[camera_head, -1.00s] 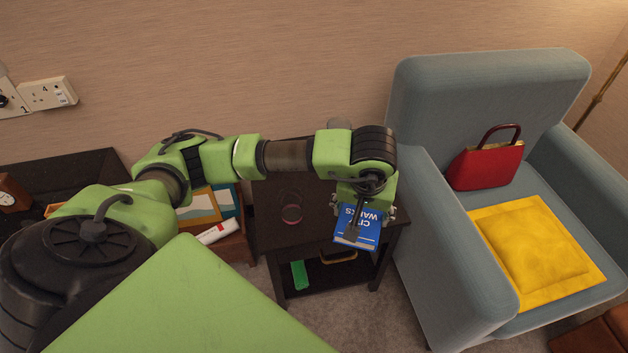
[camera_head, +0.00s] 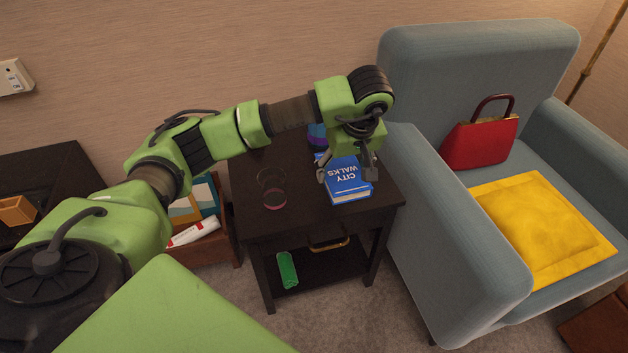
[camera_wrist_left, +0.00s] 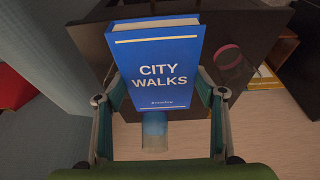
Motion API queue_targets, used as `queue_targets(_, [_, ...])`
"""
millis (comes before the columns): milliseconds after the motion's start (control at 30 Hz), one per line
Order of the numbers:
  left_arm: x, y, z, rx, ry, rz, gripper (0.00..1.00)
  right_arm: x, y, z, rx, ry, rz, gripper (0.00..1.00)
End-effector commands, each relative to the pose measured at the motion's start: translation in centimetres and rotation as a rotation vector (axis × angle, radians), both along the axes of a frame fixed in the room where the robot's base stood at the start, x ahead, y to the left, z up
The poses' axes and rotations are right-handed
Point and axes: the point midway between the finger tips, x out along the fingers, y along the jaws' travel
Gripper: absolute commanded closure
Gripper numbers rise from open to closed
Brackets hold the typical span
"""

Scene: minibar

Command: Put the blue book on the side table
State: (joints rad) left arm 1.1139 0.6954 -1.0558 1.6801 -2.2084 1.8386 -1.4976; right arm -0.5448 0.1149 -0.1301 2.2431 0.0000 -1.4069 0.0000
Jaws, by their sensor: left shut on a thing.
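The blue book (camera_head: 349,184), titled "City Walks", is over the right part of the dark side table (camera_head: 295,226). It lies about flat, cover up, on or just above the tabletop; I cannot tell if it touches. My left gripper (camera_head: 347,172) reaches down over it from behind, with a finger on either side of the book. In the left wrist view the book (camera_wrist_left: 158,70) sits between the two fingers of my left gripper (camera_wrist_left: 158,110), which is shut on it. My right gripper is not in view.
A clear glass with a pink base (camera_head: 274,200) stands left of the book. A blue-purple cup (camera_head: 317,136) is behind it. A green cylinder (camera_head: 287,270) lies on the lower shelf. The blue-grey armchair (camera_head: 450,240) stands close on the right, with a red handbag (camera_head: 481,141) and yellow cushion (camera_head: 545,225).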

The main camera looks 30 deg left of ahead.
Motion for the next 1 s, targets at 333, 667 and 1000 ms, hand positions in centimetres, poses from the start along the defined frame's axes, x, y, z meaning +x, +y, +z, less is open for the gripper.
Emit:
queue_targets(333, [1.0, 6.4, -5.5, 0.001, 0.001, 0.002, 0.63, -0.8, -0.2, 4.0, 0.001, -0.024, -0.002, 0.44])
queue_targets(667, [1.4, 8.1, -7.6, 0.001, -0.001, 0.0, 0.63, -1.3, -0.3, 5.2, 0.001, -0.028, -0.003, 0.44])
queue_targets(1000, [1.4, 8.1, -10.4, 0.0, -0.002, -0.003, 0.63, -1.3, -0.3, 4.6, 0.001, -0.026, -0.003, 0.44])
